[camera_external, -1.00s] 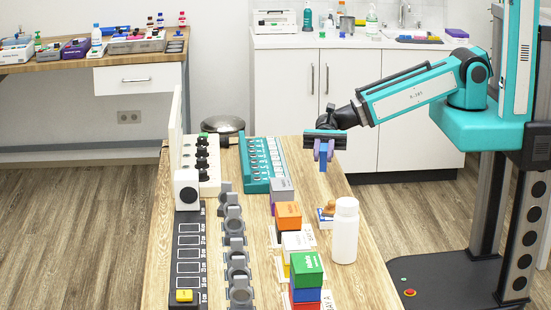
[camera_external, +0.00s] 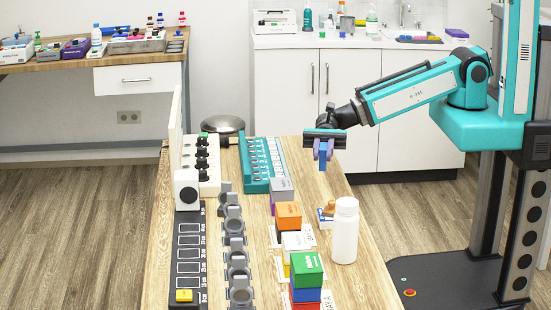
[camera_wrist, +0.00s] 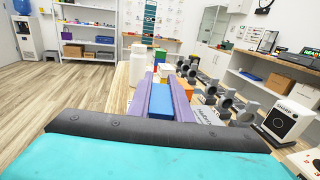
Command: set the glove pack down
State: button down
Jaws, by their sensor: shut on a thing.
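My gripper (camera_external: 323,150) is above the far right part of the wooden table, with its purple fingers pointing down. It is shut on a narrow blue block, the glove pack (camera_external: 323,166), whose lower end shows below the fingers. In the wrist view the glove pack (camera_wrist: 160,102) lies between the two purple fingers (camera_wrist: 163,86). The pack appears to hang clear of the table top; the exact gap is hard to tell. Its print is not readable.
A white bottle (camera_external: 345,232) stands near the table's right edge, beside a small blue and tan item (camera_external: 326,216). Stacked boxes, with an orange one (camera_external: 288,214) and a green one (camera_external: 306,268), line the middle. A teal rack (camera_external: 262,164) stands left of my gripper.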

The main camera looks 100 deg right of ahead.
jog(key=w+d+r+m+t+h+b, duration=0.1)
jog(key=w+d+r+m+t+h, duration=0.3)
jog(key=d, duration=0.9)
jog(key=w+d+r+m+t+y, duration=0.1)
jog(key=w+d+r+t, duration=0.3)
jog(key=d, duration=0.8)
jog(key=w+a+f+m+t+h+b, duration=0.1)
jog(key=w+a+f+b, duration=0.25)
jog(key=w+a, duration=0.65)
jog(key=w+a+f+m+h+b, duration=0.15)
jog(key=w+a+b, duration=0.35)
jog(key=a, duration=0.9)
jog(key=a+r+m+t+h+b, duration=0.1)
jog(key=a+b, duration=0.4)
jog(key=a, duration=2.4)
jog(key=shift+s+r+t+h, duration=0.25)
jog(key=shift+s+t+h, duration=0.15)
jog(key=shift+t, duration=0.1)
jog(key=shift+s+a, duration=0.2)
jog(key=shift+a, duration=0.35)
